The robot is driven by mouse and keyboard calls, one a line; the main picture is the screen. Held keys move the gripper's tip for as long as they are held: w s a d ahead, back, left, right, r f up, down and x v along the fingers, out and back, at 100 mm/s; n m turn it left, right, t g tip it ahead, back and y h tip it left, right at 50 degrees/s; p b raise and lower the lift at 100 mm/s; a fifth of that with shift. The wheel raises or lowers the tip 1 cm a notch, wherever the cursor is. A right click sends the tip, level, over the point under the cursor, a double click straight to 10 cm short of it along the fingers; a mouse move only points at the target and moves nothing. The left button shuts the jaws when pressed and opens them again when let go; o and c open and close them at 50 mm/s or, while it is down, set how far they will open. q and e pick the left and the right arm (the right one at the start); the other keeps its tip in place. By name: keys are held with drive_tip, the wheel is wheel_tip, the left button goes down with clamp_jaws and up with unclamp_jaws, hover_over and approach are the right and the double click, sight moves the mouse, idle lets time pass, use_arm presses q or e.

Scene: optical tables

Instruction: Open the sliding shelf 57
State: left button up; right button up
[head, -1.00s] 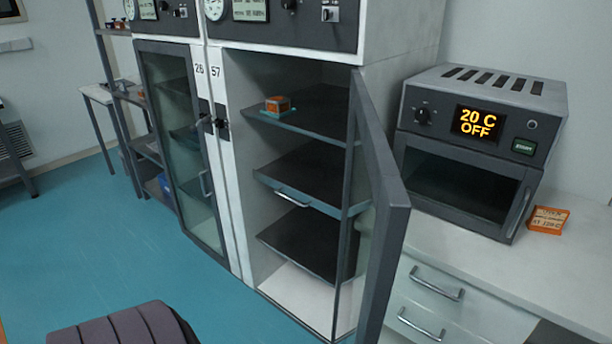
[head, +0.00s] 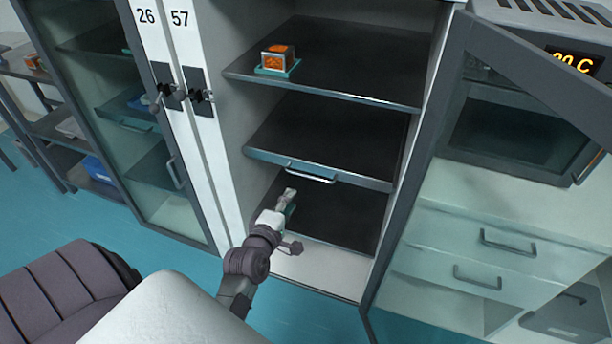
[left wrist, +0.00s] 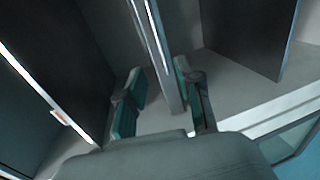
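The cabinet marked 57 (head: 179,18) has its framed glass door (head: 540,85) swung open to the right. Inside are three dark shelves. The middle shelf (head: 330,135) has a metal bar handle (head: 311,176) on its front edge. My left gripper (head: 288,200) reaches in from below and appears just under that handle, in front of the lower shelf (head: 345,215). In the left wrist view, the fingers (left wrist: 158,95) are apart, with a grey bar (left wrist: 162,50) showing between them. I cannot tell whether they touch it. My right gripper is not in view.
An orange box (head: 278,56) sits on the upper shelf (head: 350,60). Cabinet 26's closed glass door (head: 110,100) stands to the left. White drawers (head: 470,235) are at the right. A dark padded seat (head: 65,295) is at the lower left.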

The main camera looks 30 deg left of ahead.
sight(307, 176)
use_arm(q)
drive_tip(key=x, duration=1.3)
drive_tip(key=shift+w+d, duration=0.15)
drive_tip(key=shift+w, duration=0.05)
clamp_jaws()
